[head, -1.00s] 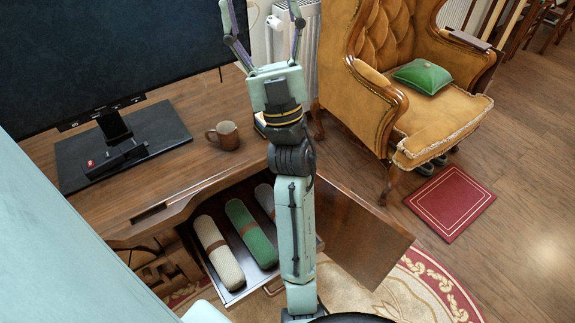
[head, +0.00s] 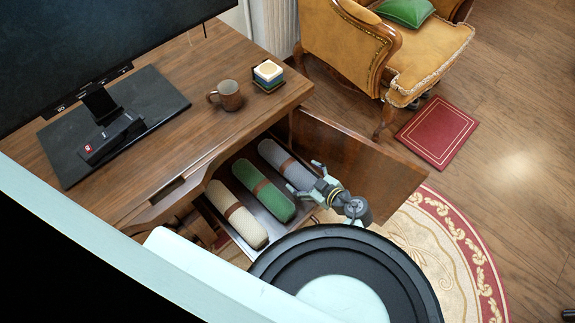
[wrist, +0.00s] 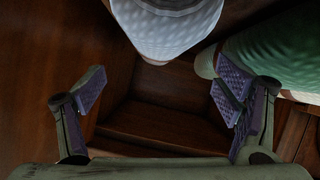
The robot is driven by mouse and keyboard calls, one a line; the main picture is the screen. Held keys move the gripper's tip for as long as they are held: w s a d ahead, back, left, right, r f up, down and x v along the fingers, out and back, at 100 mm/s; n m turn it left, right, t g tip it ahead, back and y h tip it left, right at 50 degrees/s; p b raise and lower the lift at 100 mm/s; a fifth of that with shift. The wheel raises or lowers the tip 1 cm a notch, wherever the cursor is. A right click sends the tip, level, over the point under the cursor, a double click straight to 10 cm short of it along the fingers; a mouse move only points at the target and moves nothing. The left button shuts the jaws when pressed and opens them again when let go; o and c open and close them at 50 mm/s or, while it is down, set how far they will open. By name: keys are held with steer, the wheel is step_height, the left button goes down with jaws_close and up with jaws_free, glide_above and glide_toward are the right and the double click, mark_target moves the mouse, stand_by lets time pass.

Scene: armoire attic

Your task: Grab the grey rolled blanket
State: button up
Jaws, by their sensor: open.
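The grey rolled blanket (head: 286,162) lies in the open drawer with a brown band around it, at the right of a row of three rolls. My gripper (head: 304,178) is open and empty at its near right end in the head view. In the wrist view the end of the grey blanket (wrist: 165,35) shows at the top, beyond my spread fingers (wrist: 165,100). It is not between the finger pads. The green rolled blanket (head: 263,191) lies beside it and also shows at the right of the wrist view (wrist: 275,50).
A cream rolled blanket (head: 237,213) lies at the drawer's left. An open wooden door (head: 360,155) stands close on the right of my gripper. The desk above holds a mug (head: 226,96), a stack of coasters (head: 268,75) and a monitor.

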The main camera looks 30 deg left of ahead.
mark_target(293, 170)
steer(key=x, duration=0.7)
steer(key=shift+a+f, duration=0.1)
steer(key=shift+a, duration=0.2)
steer(key=shift+c, duration=0.3)
steer(key=c, duration=1.5)
